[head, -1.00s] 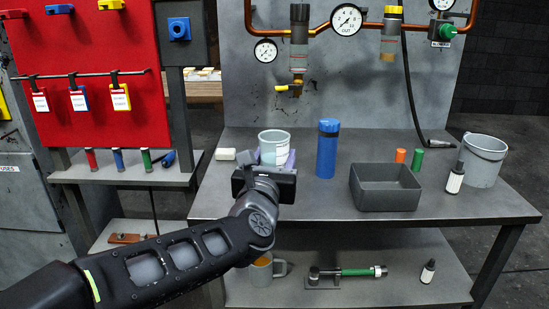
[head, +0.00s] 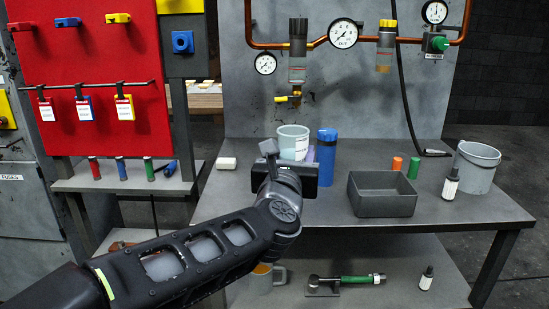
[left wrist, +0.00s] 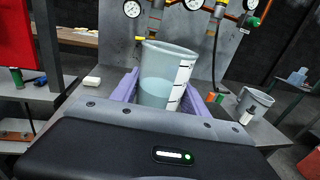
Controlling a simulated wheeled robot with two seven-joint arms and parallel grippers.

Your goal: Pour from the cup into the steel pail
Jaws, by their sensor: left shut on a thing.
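The cup (head: 293,138) is a pale teal, see-through vessel with a white scale strip. My left gripper (head: 294,160) is shut around it and holds it up near the blue bottle. In the left wrist view the cup (left wrist: 168,72) stands near upright, slightly tilted, between the purple finger pads, its lower part darker, as if with liquid. The steel pail (head: 476,170) is grey with a handle and stands at the right end of the table, well to the right of the cup. It also shows in the left wrist view (left wrist: 254,106). My right gripper is not in view.
A blue bottle (head: 326,158) and an open dark grey bin (head: 382,198) stand between cup and pail. Orange (head: 397,163) and green (head: 413,167) cylinders and a small dark bottle with a white label (head: 450,186) are near the pail. Pipes and gauges (head: 343,33) are behind.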

